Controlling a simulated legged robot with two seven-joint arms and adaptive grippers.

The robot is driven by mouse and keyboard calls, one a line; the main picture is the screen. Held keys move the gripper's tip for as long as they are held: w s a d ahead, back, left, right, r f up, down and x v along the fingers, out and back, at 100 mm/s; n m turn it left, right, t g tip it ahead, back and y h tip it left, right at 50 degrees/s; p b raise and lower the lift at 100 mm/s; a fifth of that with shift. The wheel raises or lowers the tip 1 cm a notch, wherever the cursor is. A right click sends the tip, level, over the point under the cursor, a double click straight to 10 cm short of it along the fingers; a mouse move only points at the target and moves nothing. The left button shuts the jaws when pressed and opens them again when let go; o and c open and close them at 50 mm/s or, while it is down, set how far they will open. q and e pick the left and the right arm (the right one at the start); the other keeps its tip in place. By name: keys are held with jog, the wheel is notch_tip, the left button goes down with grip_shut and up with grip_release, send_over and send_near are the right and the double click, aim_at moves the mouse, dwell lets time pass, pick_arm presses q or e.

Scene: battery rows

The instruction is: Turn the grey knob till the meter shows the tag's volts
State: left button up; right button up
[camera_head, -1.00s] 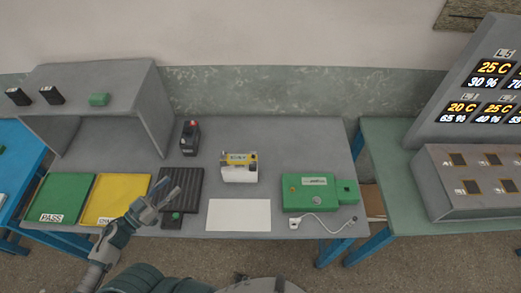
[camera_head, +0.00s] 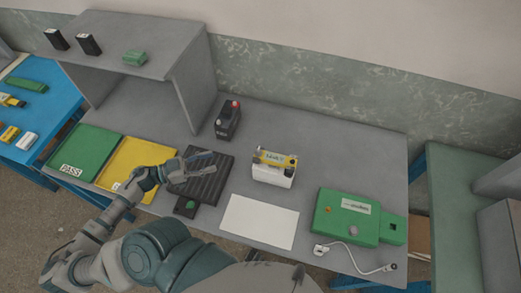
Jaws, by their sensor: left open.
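A green box (camera_head: 346,219) with a pale label and an orange spot lies at the right of the grey bench. A small grey round part (camera_head: 325,231), perhaps the grey knob, sits on its front part. A yellow and black unit with a pale label (camera_head: 274,158) rests on a white block (camera_head: 272,176) at mid-bench; I cannot tell whether it is the meter. I cannot make out any volts reading or tag. My left gripper (camera_head: 207,162) is open and empty over the black ribbed mat (camera_head: 208,185), apart from the green box. My right gripper is out of view.
A black battery-like block with a red top (camera_head: 228,120) stands behind the mat. A blank white sheet (camera_head: 260,221) lies in front. Green (camera_head: 84,154) and yellow (camera_head: 134,165) pads lie left, beside a grey shelf (camera_head: 150,40). A white cable (camera_head: 355,260) trails at the front right.

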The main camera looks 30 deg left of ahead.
pick_arm(q)
jog(key=f, duration=0.1)
jog(key=b, duration=0.1)
send_near(258, 150)
jog(key=x, duration=0.9)
jog(key=shift+w+d+f, duration=0.1)
jog(key=shift+w+d, duration=0.25)
jog(key=shift+w, duration=0.1)
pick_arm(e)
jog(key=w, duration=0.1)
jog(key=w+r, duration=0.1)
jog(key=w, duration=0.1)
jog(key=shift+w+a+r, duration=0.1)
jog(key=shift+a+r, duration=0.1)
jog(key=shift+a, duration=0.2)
pick_arm(q)
grip_shut()
